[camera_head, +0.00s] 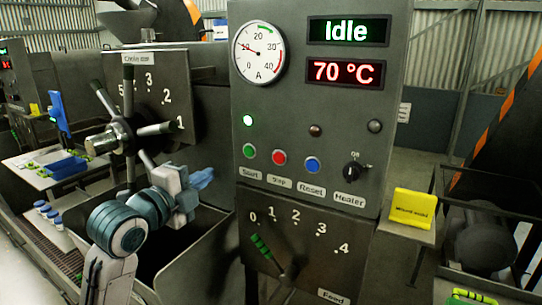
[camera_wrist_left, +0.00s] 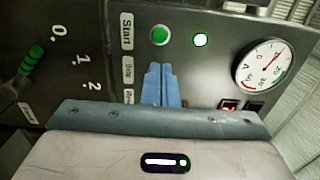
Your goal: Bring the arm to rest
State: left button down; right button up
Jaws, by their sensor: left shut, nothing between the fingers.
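My left arm comes in from the lower left in the head view. Its left gripper (camera_head: 203,178) has blue fingers, shut and empty, in front of the grey control panel (camera_head: 218,240) and left of the Start button (camera_head: 249,151). In the left wrist view the shut fingers (camera_wrist_left: 161,84) point at the panel, below the green Start button (camera_wrist_left: 160,36) and covering part of the button row. I cannot tell whether the fingertips touch the panel. My right gripper is not in view.
The display (camera_head: 346,30) reads Idle, another (camera_head: 345,72) reads 70 °C. A feed lever (camera_head: 268,255) with a green grip is low on the panel. A spoked handwheel (camera_head: 128,130) stands left of my gripper.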

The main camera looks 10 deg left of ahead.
pick_arm(q)
jog(key=s+a+f+n+g+y, duration=0.1)
jog(key=s+f+n+g+y, duration=0.25)
jog(key=f, duration=0.95)
jog(key=s+f+n+g, duration=0.2)
jog(key=s+f+n, duration=0.4)
jog(key=f, duration=0.7)
jog(key=s+a+f+n+g+y, duration=0.15)
jog(key=s+f+n+g, duration=0.25)
jog(key=s+f+n, duration=0.5)
jog(key=s+a+f+n+g+y, duration=0.15)
jog(key=s+f+g, duration=0.25)
jog(key=s+f, duration=0.65)
jog(key=s+a+f+n+g, duration=0.1)
jog(key=s+f, duration=0.1)
jog(key=f, duration=1.2)
jog(key=s+a+f, duration=0.1)
jog(key=f, duration=1.3)
jog(key=s+a+f+g, duration=0.1)
jog(key=s+f, duration=1.7)
jog(key=f, duration=0.1)
jog(key=shift+a, duration=0.2)
